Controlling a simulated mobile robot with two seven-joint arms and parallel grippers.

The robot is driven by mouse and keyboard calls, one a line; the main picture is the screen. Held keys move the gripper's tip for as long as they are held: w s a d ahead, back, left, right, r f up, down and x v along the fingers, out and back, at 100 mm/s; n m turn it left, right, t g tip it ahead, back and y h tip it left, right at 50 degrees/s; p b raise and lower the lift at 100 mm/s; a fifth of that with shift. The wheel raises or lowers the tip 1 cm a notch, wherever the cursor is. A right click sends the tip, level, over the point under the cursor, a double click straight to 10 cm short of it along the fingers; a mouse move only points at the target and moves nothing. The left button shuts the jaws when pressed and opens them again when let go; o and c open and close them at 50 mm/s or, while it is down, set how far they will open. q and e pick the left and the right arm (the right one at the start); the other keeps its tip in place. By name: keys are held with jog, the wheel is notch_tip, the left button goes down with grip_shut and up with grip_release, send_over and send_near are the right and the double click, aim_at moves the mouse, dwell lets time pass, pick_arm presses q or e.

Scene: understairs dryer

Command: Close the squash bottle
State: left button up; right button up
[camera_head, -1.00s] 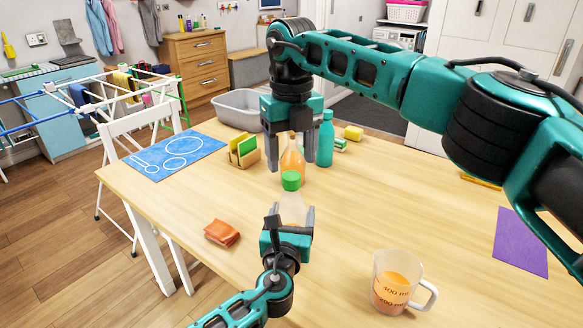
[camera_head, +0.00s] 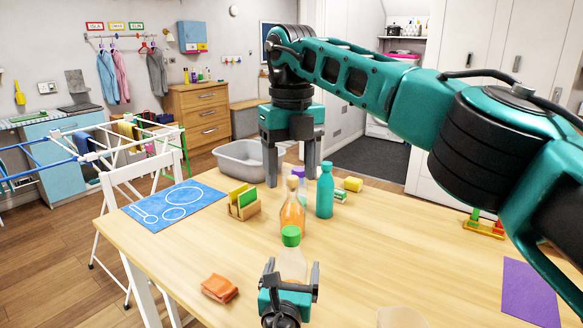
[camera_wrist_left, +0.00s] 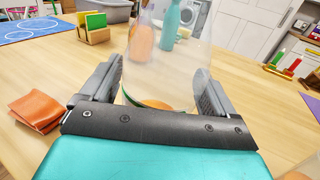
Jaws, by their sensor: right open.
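The squash bottle (camera_head: 292,263) is clear, with a green cap (camera_head: 291,236) sitting on its top. It stands upright near the front of the table; a little orange shows at its base in the left wrist view (camera_wrist_left: 160,85). My left gripper (camera_head: 292,275) has a finger on each side of its body, seemingly touching. The left gripper also shows in the left wrist view (camera_wrist_left: 160,90). My right gripper (camera_head: 291,178) is open and empty, fingers pointing down, beyond and above the green cap. The bottle's neck under the cap is hard to make out.
An orange-filled bottle (camera_head: 292,212) and a teal bottle (camera_head: 325,192) stand behind. A sponge holder (camera_head: 243,206), a grey basin (camera_head: 240,160), an orange cloth (camera_head: 219,288) and a purple mat (camera_head: 530,290) are on the table. A measuring jug (camera_head: 400,317) is cut off at front right.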

pick_arm(q)
jog(key=shift+o, duration=0.8)
jog(key=s+a+p, duration=0.1)
jog(key=s+a, duration=0.1)
jog(key=s, duration=1)
jog(key=shift+s+p, duration=0.3)
jog(key=shift+s, duration=0.1)
